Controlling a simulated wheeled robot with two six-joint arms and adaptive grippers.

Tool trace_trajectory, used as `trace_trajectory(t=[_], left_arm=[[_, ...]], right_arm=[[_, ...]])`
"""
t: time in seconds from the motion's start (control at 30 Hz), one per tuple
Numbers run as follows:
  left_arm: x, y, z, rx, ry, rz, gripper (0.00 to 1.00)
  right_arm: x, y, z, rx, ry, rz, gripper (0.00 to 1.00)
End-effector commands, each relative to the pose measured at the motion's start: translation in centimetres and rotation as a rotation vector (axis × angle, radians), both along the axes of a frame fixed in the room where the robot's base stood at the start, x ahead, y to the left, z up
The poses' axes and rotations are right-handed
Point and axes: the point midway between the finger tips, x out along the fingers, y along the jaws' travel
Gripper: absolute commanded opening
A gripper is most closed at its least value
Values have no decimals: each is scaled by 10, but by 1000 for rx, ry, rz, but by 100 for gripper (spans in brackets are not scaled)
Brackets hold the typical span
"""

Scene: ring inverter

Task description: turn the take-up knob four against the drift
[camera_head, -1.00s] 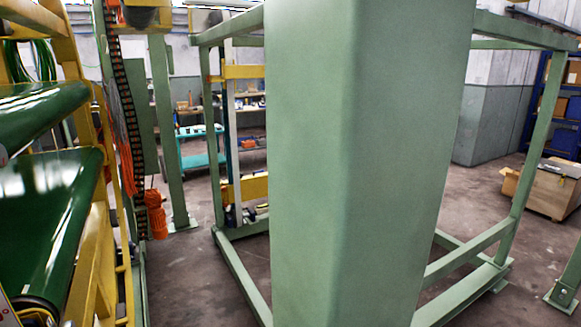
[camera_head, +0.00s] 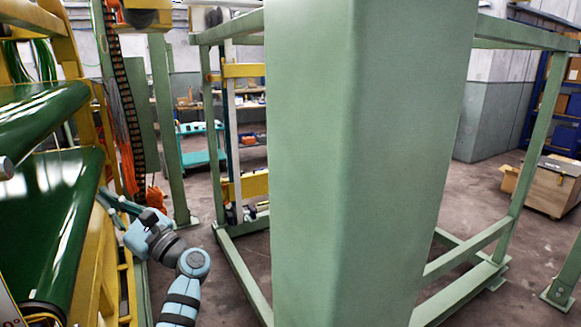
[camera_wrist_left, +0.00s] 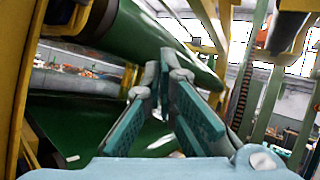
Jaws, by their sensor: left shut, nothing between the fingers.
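I cannot pick out any take-up knob in either view. My left gripper (camera_head: 108,200) is at the lower left of the head view, at the end of my light-blue arm. It is just right of a green belt roll (camera_head: 55,215) on the yellow frame; I cannot tell whether they touch. In the left wrist view the teal-padded fingers of my left gripper (camera_wrist_left: 164,68) are shut with nothing held, in front of the green rolls (camera_wrist_left: 150,42). My right gripper is not in view.
A broad green post (camera_head: 365,165) fills the middle of the head view and hides what is behind it. An orange device (camera_head: 156,197) and a black cable chain (camera_head: 127,100) hang beside the yellow frame (camera_head: 95,265).

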Motion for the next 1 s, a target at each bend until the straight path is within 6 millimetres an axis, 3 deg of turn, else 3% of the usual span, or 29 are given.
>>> trace_trajectory(t=[0.03, 0.1, 0.2, 0.3, 0.47, 0.73, 1.0], left_arm=[[-14, 7, 37, -114, -207, -5, 0], [-36, 16, 73, -285, -512, -16, 0], [-60, 21, 106, -486, -877, -23, 0], [-73, 22, 119, -601, -1086, -24, 0], [-83, 35, 117, -627, -1138, -23, 0], [-103, 73, 116, -624, -1132, -22, 0], [-108, 82, 119, -624, -1128, -24, 0]], right_arm=[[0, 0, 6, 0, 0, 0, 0], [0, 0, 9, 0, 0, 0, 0], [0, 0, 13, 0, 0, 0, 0], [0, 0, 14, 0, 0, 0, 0], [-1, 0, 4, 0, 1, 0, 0], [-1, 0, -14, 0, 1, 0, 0], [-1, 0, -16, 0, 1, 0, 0]])
